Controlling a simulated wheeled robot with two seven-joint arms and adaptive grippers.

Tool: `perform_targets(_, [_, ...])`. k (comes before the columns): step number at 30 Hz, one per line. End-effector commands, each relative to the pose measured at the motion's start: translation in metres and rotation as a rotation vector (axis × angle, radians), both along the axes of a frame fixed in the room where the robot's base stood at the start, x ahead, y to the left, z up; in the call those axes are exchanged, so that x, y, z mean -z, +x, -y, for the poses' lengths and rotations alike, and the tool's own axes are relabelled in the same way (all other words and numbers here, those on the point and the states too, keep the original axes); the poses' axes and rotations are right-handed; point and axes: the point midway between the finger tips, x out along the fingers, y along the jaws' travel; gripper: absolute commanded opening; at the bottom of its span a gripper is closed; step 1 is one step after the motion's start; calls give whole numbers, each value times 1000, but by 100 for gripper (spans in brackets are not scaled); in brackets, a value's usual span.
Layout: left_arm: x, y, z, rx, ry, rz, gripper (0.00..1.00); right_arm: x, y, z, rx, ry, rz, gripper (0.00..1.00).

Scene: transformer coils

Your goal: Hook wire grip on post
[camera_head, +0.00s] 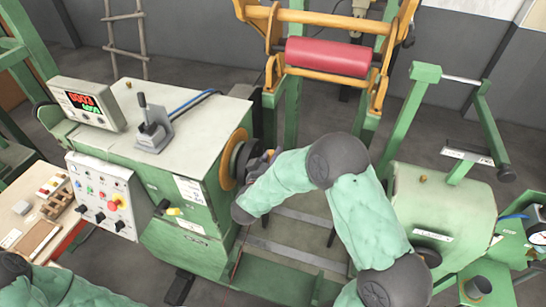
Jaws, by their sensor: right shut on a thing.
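My right arm reaches in from the lower right across the winding machine's open middle. My right gripper (264,159) is at the yellow-rimmed wheel (232,160) on the right side of the green machine. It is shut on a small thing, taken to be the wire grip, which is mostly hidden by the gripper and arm. I cannot tell whether this thing touches the wheel or a post there. No post can be made out clearly. My left arm shows only at the bottom left, and its gripper is out of view.
The green cabinet (165,100) carries a digital display (88,101) and a lever (151,126). A control box (103,196) is on its front. A red roller (328,57) in a yellow frame stands behind. A green tailstock (441,207) stands at right.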

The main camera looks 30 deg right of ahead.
Motion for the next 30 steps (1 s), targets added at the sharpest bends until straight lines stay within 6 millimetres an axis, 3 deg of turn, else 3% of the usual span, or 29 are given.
perform_targets(4, [0, 0, 0, 0, 0, 0, 0, 0, 0, 0, 0, 0, 0, 0])
perform_targets(5, [0, 0, 0, 0, 0, 0, 0, 0, 0, 0, 0, 0, 0, 42])
perform_targets(7, [0, 0, 0, 0, 0, 0, 0, 0, 0, 0, 0, 0, 0, 62])
perform_targets(20, [0, 0, 0, 0, 0, 0, 0, -1, -3, -5, -1, 1, -1, 62])
perform_targets(30, [0, 0, 0, 0, 0, 0, 0, -9, -40, -50, -6, -1, 0, 62])
